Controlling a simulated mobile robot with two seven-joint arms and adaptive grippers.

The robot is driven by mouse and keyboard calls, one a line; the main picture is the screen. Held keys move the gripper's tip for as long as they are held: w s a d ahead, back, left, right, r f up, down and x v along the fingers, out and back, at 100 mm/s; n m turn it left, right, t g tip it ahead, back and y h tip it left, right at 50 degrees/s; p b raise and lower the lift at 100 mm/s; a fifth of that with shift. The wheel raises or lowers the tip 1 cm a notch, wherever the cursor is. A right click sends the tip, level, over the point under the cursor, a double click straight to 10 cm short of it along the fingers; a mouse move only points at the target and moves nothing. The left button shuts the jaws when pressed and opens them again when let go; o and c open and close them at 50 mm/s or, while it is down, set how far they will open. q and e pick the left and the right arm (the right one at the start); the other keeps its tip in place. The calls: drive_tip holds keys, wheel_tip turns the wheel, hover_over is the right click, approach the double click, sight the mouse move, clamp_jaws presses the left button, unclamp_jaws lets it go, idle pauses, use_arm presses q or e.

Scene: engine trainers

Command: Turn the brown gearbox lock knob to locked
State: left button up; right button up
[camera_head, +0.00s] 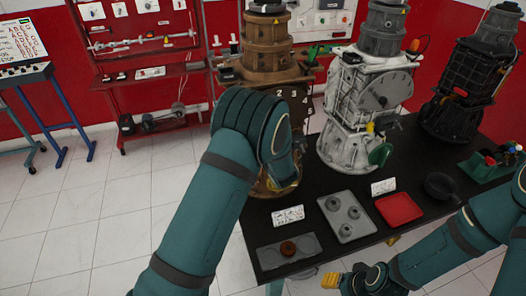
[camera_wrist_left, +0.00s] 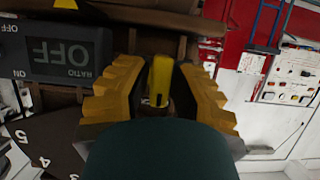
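The brown gearbox (camera_head: 268,62) stands on the black table, its lower part largely hidden behind my left arm. In the left wrist view its brown body (camera_wrist_left: 160,45) fills the upper middle. A yellow knob (camera_wrist_left: 161,78) stands between the two yellow fingers of my left gripper (camera_wrist_left: 158,92). Dark gaps show between the knob and the fingers, so the gripper looks open around it. I cannot tell whether this is the lock knob or its setting. In the head view that gripper is mostly hidden behind its wrist. My right gripper (camera_head: 345,275) is low, near the table's front edge; its opening is unclear.
A white gearbox (camera_head: 358,100) and a black gearbox (camera_head: 462,90) stand to the right. A grey tray (camera_head: 346,216), a red tray (camera_head: 400,209) and a black bowl (camera_head: 443,186) lie on the table (camera_head: 325,185). A ratio switch box (camera_wrist_left: 62,52) and numbered dial (camera_wrist_left: 50,145) are beside the left gripper.

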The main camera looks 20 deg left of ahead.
use_arm(q)
drive_tip(key=shift+o, duration=1.3)
drive_tip(key=v, duration=1.2)
drive_tip(key=shift+f, duration=0.1)
